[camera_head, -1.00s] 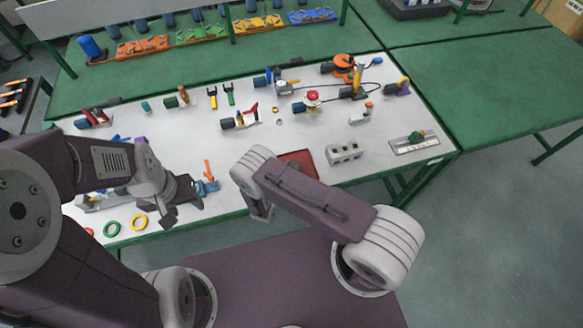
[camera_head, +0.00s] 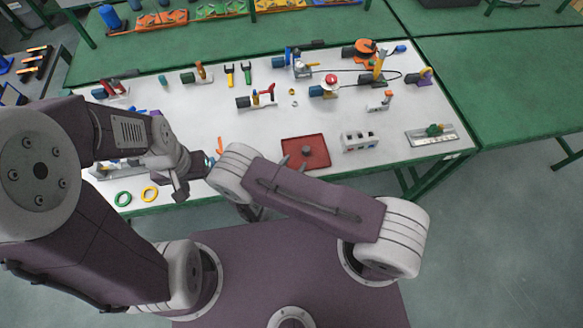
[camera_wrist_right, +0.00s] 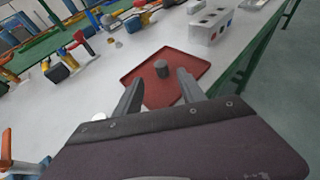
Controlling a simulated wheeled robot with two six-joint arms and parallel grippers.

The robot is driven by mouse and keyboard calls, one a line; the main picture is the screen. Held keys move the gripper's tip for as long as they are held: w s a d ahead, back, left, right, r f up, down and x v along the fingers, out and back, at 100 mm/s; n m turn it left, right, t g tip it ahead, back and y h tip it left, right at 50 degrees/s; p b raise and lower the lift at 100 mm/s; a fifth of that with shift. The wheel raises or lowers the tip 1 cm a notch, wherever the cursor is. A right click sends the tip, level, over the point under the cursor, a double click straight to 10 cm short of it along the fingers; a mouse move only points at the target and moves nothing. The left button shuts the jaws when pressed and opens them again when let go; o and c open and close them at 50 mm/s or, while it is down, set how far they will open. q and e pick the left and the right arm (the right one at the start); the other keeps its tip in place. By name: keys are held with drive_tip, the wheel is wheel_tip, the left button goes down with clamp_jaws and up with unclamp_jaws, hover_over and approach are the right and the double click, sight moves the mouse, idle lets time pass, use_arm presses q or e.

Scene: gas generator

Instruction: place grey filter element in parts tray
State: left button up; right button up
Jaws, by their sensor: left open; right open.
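The grey filter element (camera_head: 306,151) is a small dark grey cylinder standing upright inside the red parts tray (camera_head: 290,161) on the white table top. In the right wrist view the element (camera_wrist_right: 161,69) stands near the middle of the tray (camera_wrist_right: 139,71). My right gripper (camera_wrist_right: 160,84) is open and empty, its two fingers pointing toward the tray with the element beyond and between them. In the head view its fingers are mostly hidden behind my right arm. My left gripper (camera_head: 193,180) is open at the left, near an orange-handled blue part (camera_head: 219,146) that it partly hides.
A grey block with coloured holes (camera_head: 360,141) stands right of the tray. A grey plate with a green part (camera_head: 432,135) lies at the right edge. Green (camera_head: 123,198) and yellow (camera_head: 149,194) rings lie at the front left. Valves and tools stand farther back.

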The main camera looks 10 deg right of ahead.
drive_tip(key=shift+v, duration=1.1)
